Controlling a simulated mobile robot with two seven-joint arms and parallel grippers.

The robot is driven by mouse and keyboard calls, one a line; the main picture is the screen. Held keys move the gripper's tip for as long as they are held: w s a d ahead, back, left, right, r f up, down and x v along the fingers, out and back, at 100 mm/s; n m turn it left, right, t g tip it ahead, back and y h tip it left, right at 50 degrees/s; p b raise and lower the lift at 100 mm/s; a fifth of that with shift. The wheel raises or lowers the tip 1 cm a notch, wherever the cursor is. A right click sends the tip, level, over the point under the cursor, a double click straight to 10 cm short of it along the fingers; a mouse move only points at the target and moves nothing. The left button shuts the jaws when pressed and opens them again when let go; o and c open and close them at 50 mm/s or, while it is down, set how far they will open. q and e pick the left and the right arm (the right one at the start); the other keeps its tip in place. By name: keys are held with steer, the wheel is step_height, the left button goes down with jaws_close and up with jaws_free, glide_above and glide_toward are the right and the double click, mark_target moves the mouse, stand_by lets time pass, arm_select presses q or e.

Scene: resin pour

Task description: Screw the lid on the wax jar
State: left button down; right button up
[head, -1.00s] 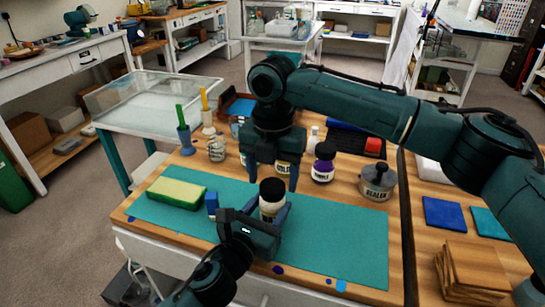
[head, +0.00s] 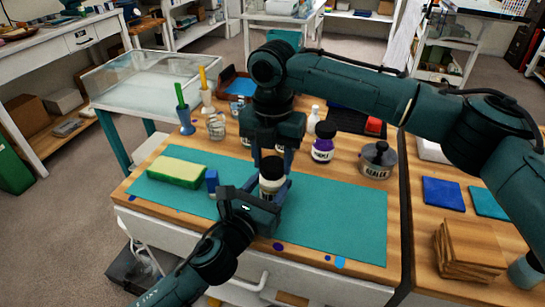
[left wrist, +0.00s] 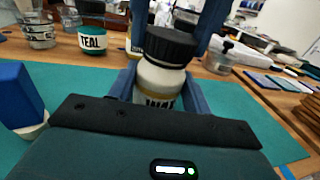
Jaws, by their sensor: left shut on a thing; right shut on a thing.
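My right gripper (head: 272,160) points down from above and is shut on the lid, one finger on each side.
The mat's right half is clear.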

steer(key=m, duration=0.3)
steer(key=shift+m, duration=0.3)
steer(key=shift+c, duration=0.2)
steer(key=m, duration=1.1)
steer(key=shift+s, duration=0.1)
steer(key=m, duration=0.6)
steer(key=shift+m, duration=0.4)
steer(key=m, duration=0.4)
steer(key=shift+f, duration=0.1)
steer(key=m, duration=0.3)
steer(key=shift+m, duration=0.4)
steer(key=o, duration=1.1)
steer(key=shift+r, duration=2.3)
